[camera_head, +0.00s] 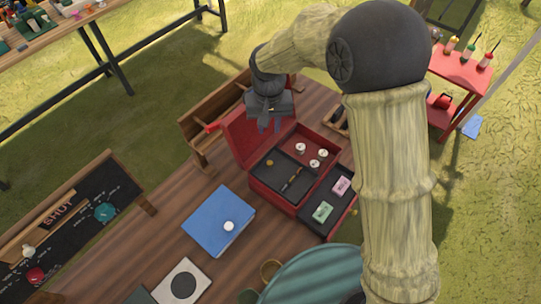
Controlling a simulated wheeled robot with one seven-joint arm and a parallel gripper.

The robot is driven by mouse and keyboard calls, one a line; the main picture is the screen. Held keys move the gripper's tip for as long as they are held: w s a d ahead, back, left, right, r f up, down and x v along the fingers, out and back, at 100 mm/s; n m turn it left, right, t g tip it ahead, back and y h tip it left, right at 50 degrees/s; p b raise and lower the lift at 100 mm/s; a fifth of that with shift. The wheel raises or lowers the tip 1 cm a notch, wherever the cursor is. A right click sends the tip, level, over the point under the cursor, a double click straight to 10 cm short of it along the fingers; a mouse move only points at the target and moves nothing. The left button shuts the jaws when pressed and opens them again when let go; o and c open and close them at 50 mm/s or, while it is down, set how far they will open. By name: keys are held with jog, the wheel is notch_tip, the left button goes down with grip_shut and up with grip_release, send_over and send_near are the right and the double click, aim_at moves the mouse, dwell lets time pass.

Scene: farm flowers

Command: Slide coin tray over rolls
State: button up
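The open red cash box (262,189) stands on the wooden table, its lid raised at the back left. A dark coin tray (286,166) lies in its left part, with a gold coin and a pen-like item on it. Several small white rolls (314,163) stand in the red well to the right of the tray, uncovered. My gripper (270,127) points down in front of the raised lid, near the back left of the box. Its two bluish fingers look apart with nothing between them. Whether they touch the box or tray I cannot tell.
A dark section (313,226) of the box at front right holds a pink packet (342,185) and a green packet (322,211). A blue book (208,226) with a white round item lies left. A wooden rack (199,125) stands behind the lid. My arm covers the right side.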

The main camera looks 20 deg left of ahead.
aim_at(270, 162)
jog(key=shift+s+f, duration=0.1)
jog(key=shift+s, duration=0.05)
notch_tip(270, 162, down, 17)
jog(key=p, duration=0.4)
jog(key=shift+d+f+p, duration=0.1)
jog(key=shift+f+p, duration=0.05)
jog(key=shift+p, duration=0.25)
grip_shut()
